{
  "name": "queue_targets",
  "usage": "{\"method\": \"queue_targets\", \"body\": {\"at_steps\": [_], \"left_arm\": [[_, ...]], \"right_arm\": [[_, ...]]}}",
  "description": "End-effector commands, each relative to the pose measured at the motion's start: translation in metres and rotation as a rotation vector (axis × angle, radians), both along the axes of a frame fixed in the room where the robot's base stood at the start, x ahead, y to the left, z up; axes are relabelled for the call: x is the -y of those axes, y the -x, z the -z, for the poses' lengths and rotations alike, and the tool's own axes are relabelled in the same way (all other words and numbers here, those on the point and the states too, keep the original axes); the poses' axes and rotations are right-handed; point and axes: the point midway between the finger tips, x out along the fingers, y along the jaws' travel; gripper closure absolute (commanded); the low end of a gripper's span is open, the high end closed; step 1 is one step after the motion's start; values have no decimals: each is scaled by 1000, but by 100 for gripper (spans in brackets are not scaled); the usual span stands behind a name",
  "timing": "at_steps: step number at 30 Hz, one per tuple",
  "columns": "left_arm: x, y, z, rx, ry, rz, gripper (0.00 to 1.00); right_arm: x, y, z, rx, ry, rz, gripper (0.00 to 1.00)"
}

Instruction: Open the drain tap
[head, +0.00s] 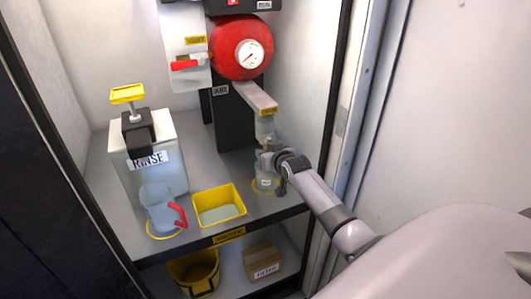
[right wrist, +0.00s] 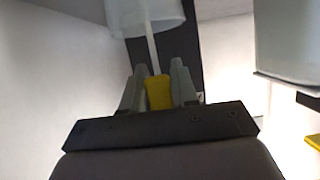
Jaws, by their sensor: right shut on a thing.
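The drain tap shows as a yellow handle (right wrist: 159,92) on a pale stem below a translucent bowl (right wrist: 146,14) in the right wrist view. My right gripper (right wrist: 158,76) has one finger on each side of the yellow handle and is shut on it. In the head view the bowl (head: 265,128) hangs under a grey bracket, and my right gripper (head: 266,157) is just below it, hiding most of the tap. A clear cup (head: 266,183) stands on the shelf below, partly hidden by the gripper. My left gripper is not in view.
A red gauge tank (head: 241,48) is above. A white RINSE tank (head: 165,180), a clear jug with a red handle (head: 160,207) and a yellow tray (head: 218,218) stand to the left. A yellow bucket (head: 193,272) and a FILTER box (head: 262,264) are below. The cabinet's side post stands close to my right arm.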

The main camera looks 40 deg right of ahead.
Motion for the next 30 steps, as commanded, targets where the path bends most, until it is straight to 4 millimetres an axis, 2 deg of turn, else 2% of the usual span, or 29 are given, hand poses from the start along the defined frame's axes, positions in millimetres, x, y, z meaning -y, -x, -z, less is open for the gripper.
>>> {"method": "queue_targets", "body": {"at_steps": [5,6,7,19,30], "left_arm": [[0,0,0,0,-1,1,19],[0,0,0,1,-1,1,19],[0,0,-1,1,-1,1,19],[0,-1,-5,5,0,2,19],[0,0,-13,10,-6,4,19]], "right_arm": [[0,0,0,1,-2,1,100],[0,0,0,1,-2,1,62],[0,0,0,1,-2,1,52],[-1,3,-1,1,-2,0,51],[-9,37,-17,0,-1,-1,51]]}}
